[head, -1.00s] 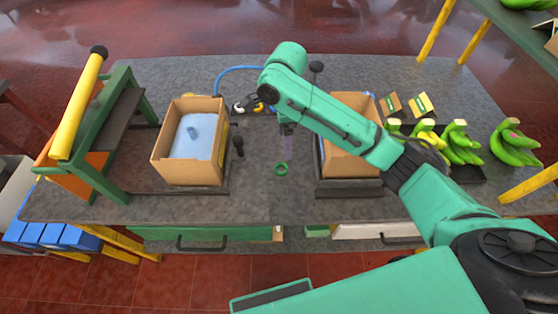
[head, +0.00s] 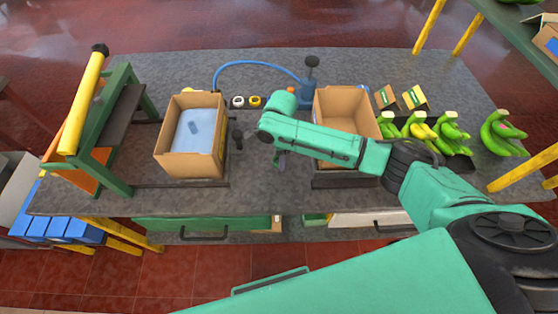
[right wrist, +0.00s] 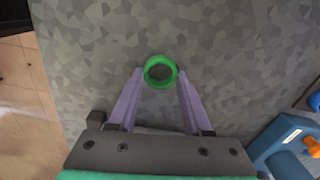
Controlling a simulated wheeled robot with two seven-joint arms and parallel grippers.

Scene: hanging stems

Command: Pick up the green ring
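The green ring (right wrist: 160,72) lies on the grey speckled tabletop in the right wrist view. It sits between the tips of the two pale purple fingers of my right gripper (right wrist: 161,76), with very little room at either side; contact cannot be made out. The fingers look open around it. In the head view my right gripper (head: 281,160) is low over the table between the two cardboard boxes, and the ring is hidden there. My left gripper is not in view.
A cardboard box with a light blue bag (head: 162,152) stands left, and an open box (head: 345,105) stands right. Tape rolls (head: 254,102) and a blue hose (head: 255,64) lie behind. Bananas (head: 447,133) are at right.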

